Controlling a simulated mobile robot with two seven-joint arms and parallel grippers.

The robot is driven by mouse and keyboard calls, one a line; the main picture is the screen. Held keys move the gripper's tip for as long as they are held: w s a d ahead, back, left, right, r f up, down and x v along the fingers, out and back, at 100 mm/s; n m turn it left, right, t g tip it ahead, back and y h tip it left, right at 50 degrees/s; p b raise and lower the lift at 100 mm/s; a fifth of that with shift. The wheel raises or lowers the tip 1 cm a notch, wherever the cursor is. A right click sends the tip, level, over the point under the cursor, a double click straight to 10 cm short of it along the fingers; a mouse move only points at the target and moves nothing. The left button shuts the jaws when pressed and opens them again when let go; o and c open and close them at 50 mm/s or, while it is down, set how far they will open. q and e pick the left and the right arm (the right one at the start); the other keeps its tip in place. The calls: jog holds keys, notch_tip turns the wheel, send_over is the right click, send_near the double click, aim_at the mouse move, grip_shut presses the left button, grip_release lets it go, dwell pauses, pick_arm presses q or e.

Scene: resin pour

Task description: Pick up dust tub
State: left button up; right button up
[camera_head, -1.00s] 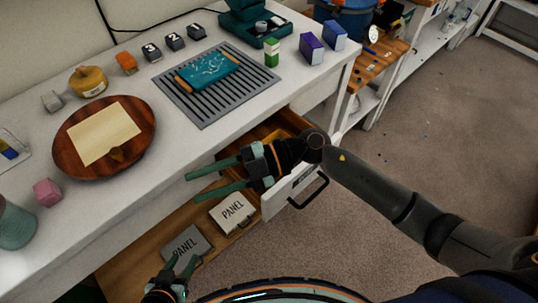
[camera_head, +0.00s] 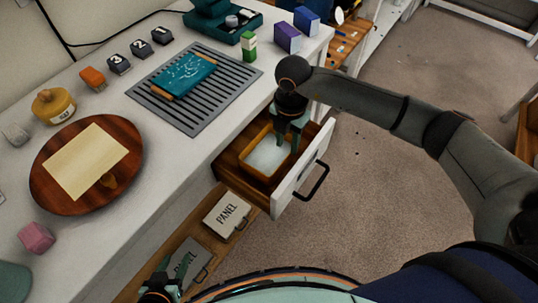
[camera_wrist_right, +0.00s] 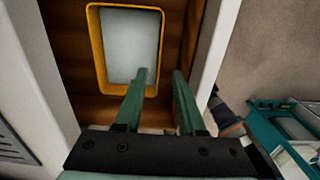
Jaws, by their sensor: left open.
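The dust tub (camera_head: 246,165) is an orange-yellow rectangular tub with pale powder inside, sitting in the open drawer. In the right wrist view the tub (camera_wrist_right: 97,52) is at upper middle, its near end partly hidden by a finger. My right gripper (camera_head: 288,143) points down at the tub's right side; its fingers (camera_wrist_right: 162,78) are apart with nothing held. In the wrist view one finger overlaps the tub's interior and the other lies outside its right wall; I cannot tell whether they touch it. My left gripper (camera_head: 172,268) is open at the lower left, near the lower panels.
The wooden drawer has a white front (camera_head: 290,190) with a black handle (camera_head: 316,184). Two panel boxes, one white (camera_head: 226,215) and one grey (camera_head: 190,258), lie on the lower shelf. The white worktop above holds a round wooden board (camera_head: 128,150) and a slatted grey mat (camera_head: 225,90).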

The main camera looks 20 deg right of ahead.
aim_at(286, 159)
notch_tip(286, 159, down, 8)
jog(key=shift+r, duration=0.15)
dwell(0.3)
grip_shut()
dwell(1.3)
